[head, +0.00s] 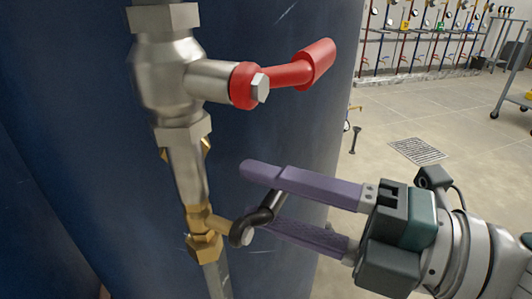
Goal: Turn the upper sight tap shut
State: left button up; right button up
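The small brass sight tap (205,222) is on the pipe at lower centre-left in the head view. Its black lever (266,212) sticks out to the right and bends upward. My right gripper (250,197) reaches in from the right with its two purple fingers apart. One finger lies above the other, and the upper part of the lever is in the gap between them. The lever's top end comes close to the upper finger; I cannot tell if they touch. My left gripper is out of view.
A larger steel valve (165,75) with a red lever (305,70) sits just above my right gripper. A dark blue tank (90,150) stands close behind the pipe. The tiled floor (460,160) at right has a drain grate (416,151), with a cart (515,75) farther back.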

jog(key=v, duration=1)
jog(key=shift+p, duration=0.45)
jog(key=shift+w, duration=0.15)
